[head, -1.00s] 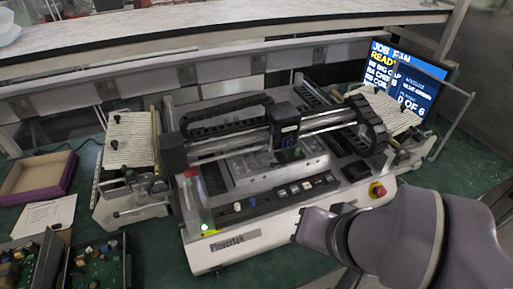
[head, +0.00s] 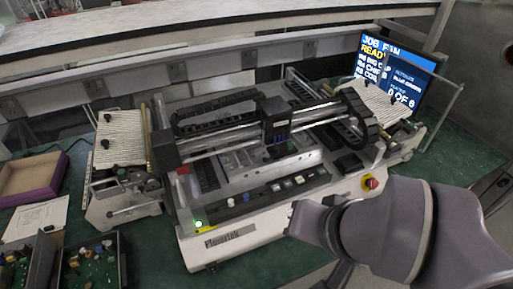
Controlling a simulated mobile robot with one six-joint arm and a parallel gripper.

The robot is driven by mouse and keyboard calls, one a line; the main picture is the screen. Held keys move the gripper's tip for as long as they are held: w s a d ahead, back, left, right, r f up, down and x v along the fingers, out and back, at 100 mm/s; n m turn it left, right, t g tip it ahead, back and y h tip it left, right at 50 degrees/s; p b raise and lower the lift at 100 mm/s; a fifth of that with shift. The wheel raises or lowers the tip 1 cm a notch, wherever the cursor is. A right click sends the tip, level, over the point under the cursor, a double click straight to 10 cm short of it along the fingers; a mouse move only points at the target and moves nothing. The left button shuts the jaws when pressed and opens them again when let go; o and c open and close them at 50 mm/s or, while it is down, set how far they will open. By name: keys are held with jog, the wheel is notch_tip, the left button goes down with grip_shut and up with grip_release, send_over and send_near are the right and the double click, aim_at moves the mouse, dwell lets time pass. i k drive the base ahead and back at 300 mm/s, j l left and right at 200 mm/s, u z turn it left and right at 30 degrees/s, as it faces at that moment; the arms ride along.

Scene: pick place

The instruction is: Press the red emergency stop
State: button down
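The red emergency stop (head: 371,182) is a round red button on a yellow base at the right end of the machine's front face. It is in plain view, just above and behind my arm. The pick-and-place machine (head: 232,240) is white, with a gantry across its top. My gripper (head: 297,222) is at the end of my purple-grey arm, low in front of the machine's front panel. It is to the left of and below the red button and apart from it. Its fingers cannot be made out, so its opening is unclear.
A monitor (head: 408,70) stands behind the machine at the right. Feeder racks (head: 121,140) flank the machine. A row of small buttons (head: 275,188) runs along its front panel. A purple-edged box (head: 32,180) and circuit boards (head: 95,262) lie at the left on the green bench.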

aim_at(374, 183)
jog(key=k+l+z, duration=0.1)
jog(key=z, duration=0.8)
